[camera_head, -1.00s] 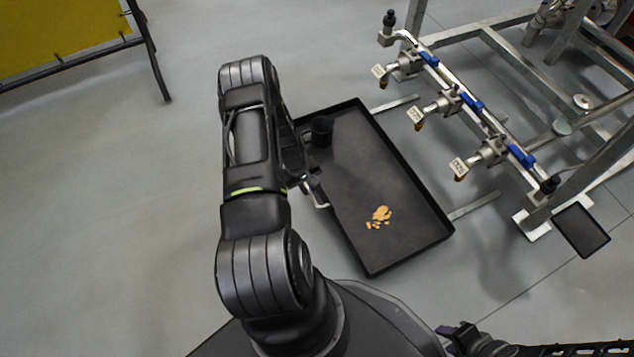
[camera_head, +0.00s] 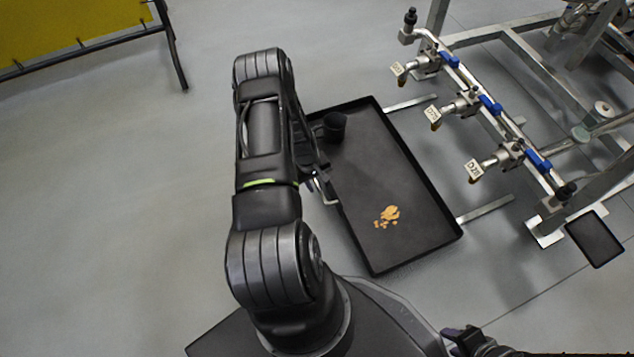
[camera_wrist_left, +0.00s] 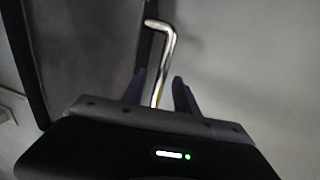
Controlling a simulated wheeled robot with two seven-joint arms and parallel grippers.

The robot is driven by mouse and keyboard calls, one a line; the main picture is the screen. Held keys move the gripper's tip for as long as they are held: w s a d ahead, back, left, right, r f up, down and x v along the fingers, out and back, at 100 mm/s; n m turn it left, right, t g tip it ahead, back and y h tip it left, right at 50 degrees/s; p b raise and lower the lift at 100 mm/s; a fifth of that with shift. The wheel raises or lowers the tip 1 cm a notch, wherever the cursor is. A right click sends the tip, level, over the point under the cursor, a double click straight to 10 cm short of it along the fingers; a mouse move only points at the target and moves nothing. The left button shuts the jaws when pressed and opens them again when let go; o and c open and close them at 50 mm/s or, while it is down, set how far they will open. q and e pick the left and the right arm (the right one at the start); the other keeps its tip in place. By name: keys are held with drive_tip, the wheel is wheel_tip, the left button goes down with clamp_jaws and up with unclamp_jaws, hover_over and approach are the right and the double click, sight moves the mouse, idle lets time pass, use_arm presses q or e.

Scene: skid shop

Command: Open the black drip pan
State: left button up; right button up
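The black drip pan (camera_head: 425,215) is a shallow rectangular tray on the floor, drawn out in front of the metal skid frame. Its metal handle (camera_head: 325,190) is on the side facing my left arm. In the left wrist view the bent handle (camera_wrist_left: 157,60) runs between the two fingers of my left gripper (camera_wrist_left: 158,92), with gaps visible beside it. In the head view my left arm mostly hides that gripper. My right gripper (camera_head: 466,338) is at the bottom edge, away from the pan; its fingers are unclear.
A dark cup (camera_head: 335,127) and orange-brown bits (camera_head: 388,216) lie in the pan. Tagged valves with blue handles (camera_head: 490,105) line the skid frame. A dark tablet-like plate (camera_head: 595,238) is at right. Floor to the left is clear, with a yellow panel (camera_head: 70,30) beyond.

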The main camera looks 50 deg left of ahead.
use_arm(q)
drive_tip(key=shift+r, duration=0.1)
wheel_tip(320, 180, up, 7)
drive_tip(key=s+p, duration=0.1)
drive_tip(key=p, duration=0.2)
drive_tip(key=shift+s+a+r, duration=0.2)
idle(0.4)
